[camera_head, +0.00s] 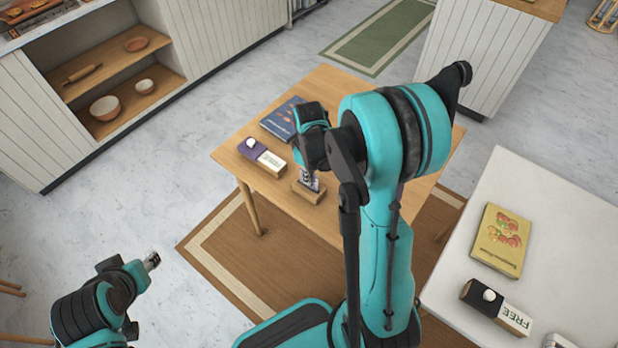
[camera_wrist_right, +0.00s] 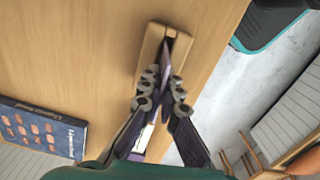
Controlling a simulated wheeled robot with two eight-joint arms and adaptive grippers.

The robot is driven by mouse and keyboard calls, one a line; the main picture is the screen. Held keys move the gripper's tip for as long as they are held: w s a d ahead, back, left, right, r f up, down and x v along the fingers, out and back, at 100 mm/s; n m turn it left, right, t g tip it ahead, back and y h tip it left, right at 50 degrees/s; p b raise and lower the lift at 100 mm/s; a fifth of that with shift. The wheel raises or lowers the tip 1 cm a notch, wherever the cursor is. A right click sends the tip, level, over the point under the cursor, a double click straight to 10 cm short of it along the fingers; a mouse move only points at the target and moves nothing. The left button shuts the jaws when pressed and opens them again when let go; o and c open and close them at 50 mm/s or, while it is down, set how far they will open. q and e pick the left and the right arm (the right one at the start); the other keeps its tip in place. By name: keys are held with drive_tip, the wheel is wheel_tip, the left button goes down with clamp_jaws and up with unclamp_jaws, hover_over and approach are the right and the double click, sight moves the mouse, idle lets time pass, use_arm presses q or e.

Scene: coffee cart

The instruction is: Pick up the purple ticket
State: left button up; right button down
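The purple ticket (camera_head: 311,183) stands upright in the slot of a small wooden holder (camera_head: 308,194) on the wooden table. In the right wrist view I see the ticket (camera_wrist_right: 166,62) edge-on in the holder (camera_wrist_right: 150,52). My right gripper (camera_wrist_right: 163,86) is open, with one finger on each side of the ticket and gaps between them. In the head view my right arm partly covers the ticket and holder. My left gripper (camera_head: 152,260) is at the lower left over the floor, far from the table; its finger opening is too small to tell.
On the wooden table (camera_head: 330,85) lie a blue book (camera_head: 280,122) and a purple-and-white sign block (camera_head: 262,157), both left of my right arm. A white table (camera_head: 560,230) at right holds a yellow book (camera_head: 502,241) and a FREE sign block (camera_head: 497,307).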

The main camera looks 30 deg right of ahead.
drive_tip(key=r+p, duration=0.1)
drive_tip(key=r, duration=0.2)
drive_tip(key=w+r+p, duration=0.1)
drive_tip(key=r, duration=0.1)
drive_tip(key=shift+d+p, duration=0.3)
drive_tip(key=shift+d, duration=0.1)
drive_tip(key=w+d+r+p, duration=0.6)
drive_tip(key=w+r, duration=0.2)
drive_tip(key=r, duration=0.2)
drive_tip(key=shift+d+r, duration=0.2)
drive_tip(key=shift+r, duration=0.2)
